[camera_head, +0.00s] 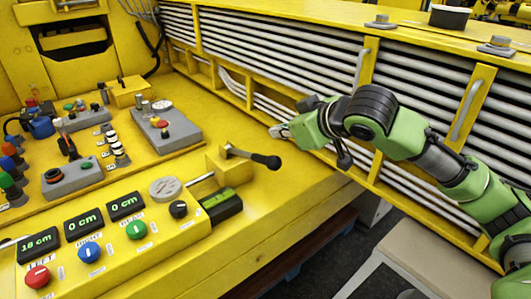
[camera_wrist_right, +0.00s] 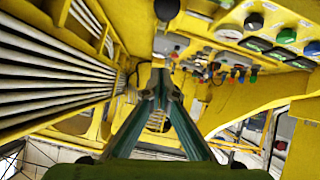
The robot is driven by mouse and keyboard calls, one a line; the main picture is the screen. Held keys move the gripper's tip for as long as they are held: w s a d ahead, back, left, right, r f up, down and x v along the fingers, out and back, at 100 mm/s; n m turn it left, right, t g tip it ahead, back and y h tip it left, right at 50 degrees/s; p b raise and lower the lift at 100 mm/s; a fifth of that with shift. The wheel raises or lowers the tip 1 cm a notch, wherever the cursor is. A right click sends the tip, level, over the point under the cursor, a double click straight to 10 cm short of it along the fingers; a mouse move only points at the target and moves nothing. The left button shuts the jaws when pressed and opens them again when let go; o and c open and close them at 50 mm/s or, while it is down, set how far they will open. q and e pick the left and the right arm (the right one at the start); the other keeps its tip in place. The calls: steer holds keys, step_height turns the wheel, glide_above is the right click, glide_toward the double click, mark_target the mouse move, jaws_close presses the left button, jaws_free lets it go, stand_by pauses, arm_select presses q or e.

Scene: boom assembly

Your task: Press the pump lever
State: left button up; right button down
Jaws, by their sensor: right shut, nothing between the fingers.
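The pump lever (camera_head: 257,158) is a black-handled lever on a yellow block on the console. Its handle points right, near the console's right edge. My right gripper (camera_head: 280,131) is behind and slightly right of the handle in the head view, apart from it, in front of the slatted panel. Its fingers are together and empty. In the right wrist view the gripper (camera_wrist_right: 159,78) points along the console side, and a black rounded end (camera_wrist_right: 167,8) at the top edge looks like the lever handle. My left gripper is not in view.
The yellow console (camera_head: 255,249) carries buttons, a gauge (camera_head: 165,188) and displays; one reads 18 cm and two read 0 cm. Grey control boxes (camera_head: 167,127) stand farther back. The slatted panel (camera_head: 285,57) borders the right. The console surface around the lever is mostly clear.

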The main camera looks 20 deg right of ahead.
steer(key=shift+s+f, duration=0.2)
steer(key=shift+f, duration=0.15)
steer(key=shift+w, duration=0.1)
steer(key=p, duration=0.3)
glide_above(265, 158)
steer(key=w+a, duration=0.1)
step_height(265, 158, down, 5)
steer(key=shift+w+f, duration=0.15)
steer(key=shift+f, duration=0.05)
steer(key=f, duration=0.2)
steer(key=s+d+f+p, duration=0.1)
steer(key=shift+s+d+f, duration=0.15)
steer(key=shift+s+f, duration=0.05)
steer(key=shift+f, duration=0.15)
steer(key=shift+w, duration=0.1)
steer(key=shift+f, duration=0.15)
